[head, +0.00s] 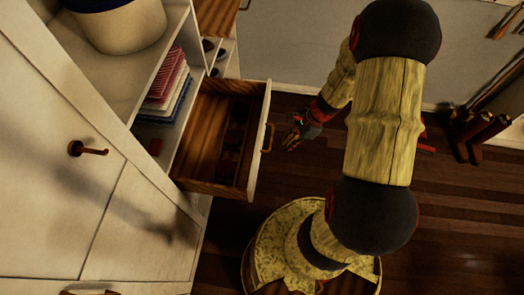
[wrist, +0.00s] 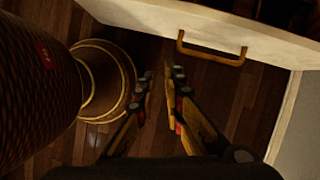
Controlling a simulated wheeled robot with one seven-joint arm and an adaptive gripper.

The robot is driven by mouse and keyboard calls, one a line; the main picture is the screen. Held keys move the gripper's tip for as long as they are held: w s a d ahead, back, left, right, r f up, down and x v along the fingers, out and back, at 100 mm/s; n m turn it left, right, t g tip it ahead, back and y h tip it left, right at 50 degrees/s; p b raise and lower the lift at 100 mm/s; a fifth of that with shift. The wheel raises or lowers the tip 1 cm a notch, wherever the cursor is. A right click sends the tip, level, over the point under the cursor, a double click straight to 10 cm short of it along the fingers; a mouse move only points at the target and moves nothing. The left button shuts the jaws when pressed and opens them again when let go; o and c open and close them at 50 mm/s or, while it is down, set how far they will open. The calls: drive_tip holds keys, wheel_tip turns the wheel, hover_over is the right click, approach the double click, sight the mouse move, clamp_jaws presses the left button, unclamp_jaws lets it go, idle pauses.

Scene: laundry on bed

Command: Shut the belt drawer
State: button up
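The belt drawer (head: 258,150) is pulled out of the white wardrobe in the head view. Its inside is brown wood, with dark items, too dim to make out, along the right side. Its white front carries a brass handle (head: 268,138). My gripper (head: 291,138) is just to the right of the handle, apart from it. In the wrist view, the drawer front (wrist: 225,22) and handle (wrist: 211,55) show at the top, beyond my fingertips (wrist: 161,74). The fingers are parted by a narrow gap with nothing between them.
A shelf above the drawer holds folded red, white and blue cloth (head: 168,85). A cream and blue container (head: 120,25) stands higher up. Wardrobe doors (head: 60,150) are at the left. Dark wood floor (head: 450,240) is open at the right; brown cylindrical objects (head: 485,130) stand by the wall.

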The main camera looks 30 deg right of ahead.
sight(269, 150)
drive_tip(key=shift+w+d+r+m+t, duration=0.15)
drive_tip(key=shift+w+d+m, duration=0.1)
drive_tip(key=shift+w+m, duration=0.2)
drive_tip(key=shift+w+d+r+m+t, duration=0.15)
drive_tip(key=shift+w+d+m, duration=0.15)
drive_tip(key=shift+w, duration=0.2)
drive_tip(key=shift+c, duration=0.5)
drive_tip(key=shift+w+d+f+m, duration=0.15)
drive_tip(key=shift+d+m, duration=0.2)
drive_tip(key=shift+m, duration=0.4)
clamp_jaws()
drive_tip(key=b+x, duration=0.1)
drive_tip(key=x, duration=0.2)
drive_tip(key=w+a+b+x, duration=0.1)
drive_tip(key=b+x, duration=0.1)
drive_tip(key=x, duration=0.2)
drive_tip(key=r+b+x, duration=0.1)
drive_tip(key=b+x, duration=0.1)
drive_tip(key=x, duration=0.2)
drive_tip(key=shift+w+a, duration=0.3)
drive_tip(key=shift+a, duration=0.05)
drive_tip(key=shift+w+a, duration=0.4)
drive_tip(key=shift+a, duration=0.1)
drive_tip(key=shift+a, duration=0.1)
